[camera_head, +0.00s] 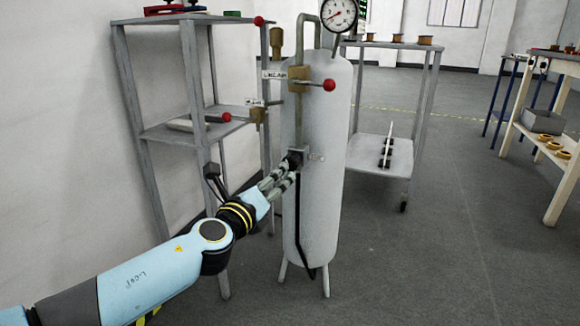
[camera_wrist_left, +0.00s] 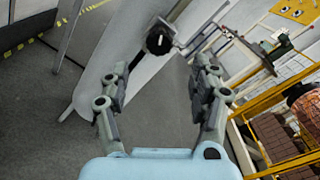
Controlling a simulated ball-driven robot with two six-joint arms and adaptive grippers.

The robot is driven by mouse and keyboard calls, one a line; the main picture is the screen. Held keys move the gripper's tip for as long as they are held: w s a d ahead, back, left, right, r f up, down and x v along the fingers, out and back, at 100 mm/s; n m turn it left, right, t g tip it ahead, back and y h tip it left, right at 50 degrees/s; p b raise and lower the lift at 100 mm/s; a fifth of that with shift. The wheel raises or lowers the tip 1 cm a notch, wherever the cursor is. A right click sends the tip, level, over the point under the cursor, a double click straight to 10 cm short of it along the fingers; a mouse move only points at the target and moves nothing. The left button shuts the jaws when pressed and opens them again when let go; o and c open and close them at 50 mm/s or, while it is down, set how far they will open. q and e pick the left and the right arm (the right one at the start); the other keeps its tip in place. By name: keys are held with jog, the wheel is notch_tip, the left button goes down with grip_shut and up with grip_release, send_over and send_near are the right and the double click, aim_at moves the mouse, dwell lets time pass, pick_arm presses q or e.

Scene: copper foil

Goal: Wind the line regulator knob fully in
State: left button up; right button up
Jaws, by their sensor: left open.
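The line regulator knob is a small black knob (camera_head: 294,158) on the front of an upright grey tank (camera_head: 322,215), with a small label beside it. In the left wrist view the knob (camera_wrist_left: 159,41) shows a white mark on its face. My left gripper (camera_head: 284,174) is just in front of and slightly below the knob in the head view. In the left wrist view my left gripper (camera_wrist_left: 162,68) is open, its fingers spread wide, with the knob beyond the tips. Nothing is between the fingers. My right gripper is not in view.
Red-ended valve levers (camera_head: 328,85) and a pressure gauge (camera_head: 339,14) are higher on the tank. A grey shelf rack (camera_head: 163,130) stands close on the left, a trolley (camera_head: 377,160) behind on the right. The floor at right is mostly clear.

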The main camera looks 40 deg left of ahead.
aim_at(288, 164)
pick_arm(q)
jog(key=b+x, duration=0.1)
jog(key=x, duration=0.9)
jog(key=shift+f, duration=0.15)
jog(key=shift+w+a, duration=0.1)
jog(key=shift+w, duration=0.5)
jog(key=shift+c, duration=1)
jog(key=c, duration=0.7)
jog(key=shift+c, duration=1.3)
jog(key=shift+m, duration=2.6)
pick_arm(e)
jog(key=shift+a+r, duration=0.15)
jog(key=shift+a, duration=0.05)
